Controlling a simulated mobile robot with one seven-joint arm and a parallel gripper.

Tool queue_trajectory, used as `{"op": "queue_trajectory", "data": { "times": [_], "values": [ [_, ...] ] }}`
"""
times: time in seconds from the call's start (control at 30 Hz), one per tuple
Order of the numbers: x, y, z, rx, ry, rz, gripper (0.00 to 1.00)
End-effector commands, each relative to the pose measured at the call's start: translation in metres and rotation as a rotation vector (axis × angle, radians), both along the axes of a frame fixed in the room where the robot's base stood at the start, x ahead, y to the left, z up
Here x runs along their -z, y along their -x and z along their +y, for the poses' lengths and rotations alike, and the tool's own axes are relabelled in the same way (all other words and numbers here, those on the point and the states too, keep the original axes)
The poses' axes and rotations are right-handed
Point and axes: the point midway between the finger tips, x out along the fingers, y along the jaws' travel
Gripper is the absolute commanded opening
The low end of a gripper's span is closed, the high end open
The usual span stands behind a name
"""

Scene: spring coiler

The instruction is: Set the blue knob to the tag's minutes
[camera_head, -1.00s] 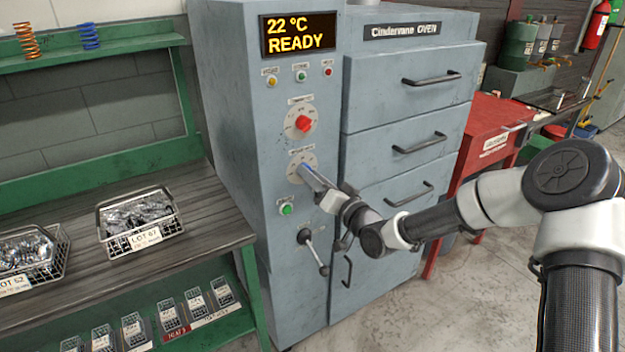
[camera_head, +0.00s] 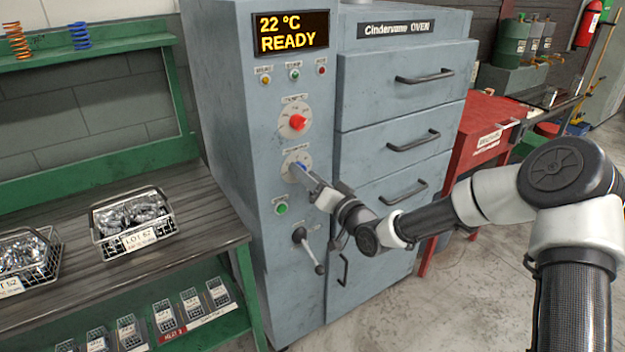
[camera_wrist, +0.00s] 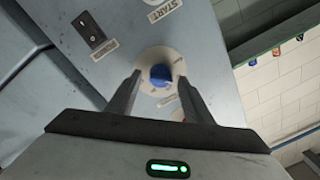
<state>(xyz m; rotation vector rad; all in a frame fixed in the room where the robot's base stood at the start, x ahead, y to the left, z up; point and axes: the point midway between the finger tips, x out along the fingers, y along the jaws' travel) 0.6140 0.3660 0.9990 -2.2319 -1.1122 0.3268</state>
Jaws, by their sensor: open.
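The blue knob (camera_wrist: 161,75) sits on a pale round dial (camera_wrist: 150,58) on the oven's front panel. In the wrist view it lies between and just beyond the fingertips of my open gripper (camera_wrist: 160,82). In the head view my gripper (camera_head: 308,178) reaches the panel and partly covers the blue knob (camera_head: 297,167). The dial's numbers are too small to read. Tags stand on the baskets: one on the right basket (camera_head: 138,239) seems to read LOT 52, and one on the left basket (camera_head: 10,287) also shows 52. No minutes are readable on any tag.
A red knob (camera_head: 298,122) sits above the blue one, and a green button (camera_head: 281,208) and a lever (camera_head: 309,250) sit below. The display (camera_head: 291,33) reads 22 °C READY. Drawer handles (camera_head: 412,141) stick out at right.

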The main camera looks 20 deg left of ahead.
Motion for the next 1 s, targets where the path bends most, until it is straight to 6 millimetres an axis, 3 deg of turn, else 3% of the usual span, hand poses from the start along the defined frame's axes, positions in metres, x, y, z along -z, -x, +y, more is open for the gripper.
{"op": "queue_trajectory", "data": {
  "times": [0.23, 0.7, 1.0],
  "values": [
    [0.001, 0.017, -0.024, 0.002, 0.003, 0.001, 0.47],
    [0.007, 0.086, -0.112, 0.003, 0.001, 0.002, 0.47],
    [0.009, 0.106, -0.136, 0.001, 0.000, 0.000, 0.47]
  ]
}}
